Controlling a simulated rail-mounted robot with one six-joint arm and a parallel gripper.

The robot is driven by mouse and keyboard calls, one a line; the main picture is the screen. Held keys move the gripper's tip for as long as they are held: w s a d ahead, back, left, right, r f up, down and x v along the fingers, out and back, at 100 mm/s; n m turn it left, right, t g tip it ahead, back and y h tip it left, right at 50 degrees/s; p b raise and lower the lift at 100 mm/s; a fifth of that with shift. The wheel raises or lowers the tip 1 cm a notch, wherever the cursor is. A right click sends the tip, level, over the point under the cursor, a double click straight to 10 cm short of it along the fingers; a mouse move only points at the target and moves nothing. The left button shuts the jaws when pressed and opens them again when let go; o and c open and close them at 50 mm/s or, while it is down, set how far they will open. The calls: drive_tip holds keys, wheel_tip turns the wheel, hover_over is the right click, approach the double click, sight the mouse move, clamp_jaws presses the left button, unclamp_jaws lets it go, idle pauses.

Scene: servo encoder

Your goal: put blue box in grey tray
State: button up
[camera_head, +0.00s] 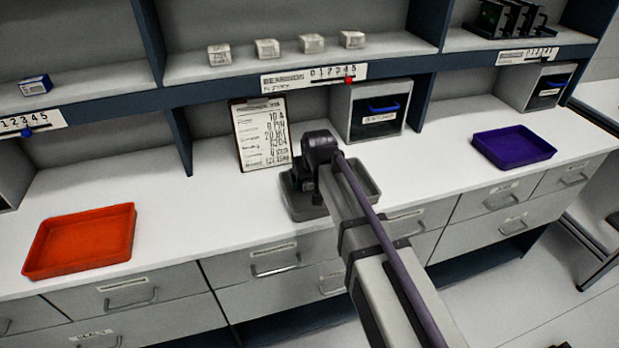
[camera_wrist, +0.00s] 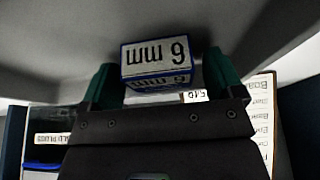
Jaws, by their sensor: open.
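The grey tray (camera_head: 367,182) sits on the white counter at the centre, partly hidden by my arm. My gripper (camera_head: 306,190) is low over its left part, with the fingertips hard to make out in the head view. In the wrist view my gripper (camera_wrist: 163,88) shows two green fingers, standing open. Between them is a small box with blue edges (camera_wrist: 158,63) and a white label reading "6 mm" upside down. I cannot tell whether the box touches the tray floor. Another blue-and-white box (camera_head: 35,86) lies on the upper left shelf.
An orange tray (camera_head: 80,241) lies at left and a purple tray (camera_head: 513,147) at right. A clipboard (camera_head: 262,132) leans at the back beside a cubby with a dark blue bin (camera_head: 381,115). Several white boxes (camera_head: 268,48) stand on the shelf above. The counter between the trays is clear.

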drive_tip(key=p+v, duration=1.1)
drive_tip(key=v, duration=0.1)
drive_tip(key=s+d+f+m+g+h, duration=0.1)
drive_tip(key=s+d+m+g, duration=0.2)
drive_tip(key=s+d, duration=1.2)
drive_tip(key=shift+s+d+g, duration=0.35)
drive_tip(key=shift+s+g, duration=0.35)
drive_tip(key=shift+s, duration=0.25)
